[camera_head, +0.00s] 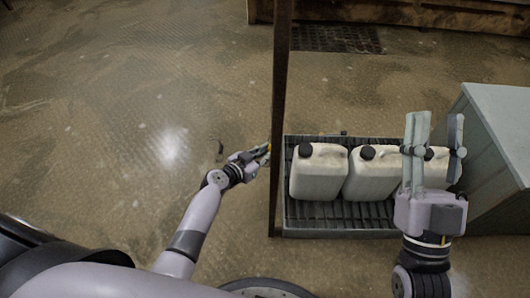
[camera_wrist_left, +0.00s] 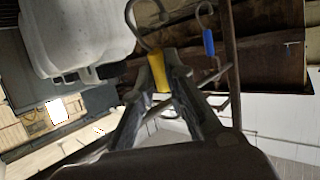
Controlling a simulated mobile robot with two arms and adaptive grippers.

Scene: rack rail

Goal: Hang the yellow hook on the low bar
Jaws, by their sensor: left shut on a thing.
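The yellow hook (camera_wrist_left: 158,75) has a yellow grip and a dark curved wire end, which rises to the upper left in the left wrist view. My left gripper (camera_wrist_left: 162,72) is shut on its yellow part. In the head view, my left gripper (camera_head: 263,152) is just left of a dark rusty post (camera_head: 280,90), with a speck of yellow at its fingertips. I cannot tell which part is the low bar, nor whether the hook touches any bar. My right gripper (camera_head: 435,145) is open and empty, fingers pointing up the picture, over the jugs.
A blue hook (camera_wrist_left: 208,42) is near a rusty upright (camera_wrist_left: 233,60) in the left wrist view. White jugs (camera_head: 320,172) stand on a dark slatted tray (camera_head: 335,212) right of the post. A grey-green cabinet (camera_head: 495,140) is at the right. The left floor is mostly clear.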

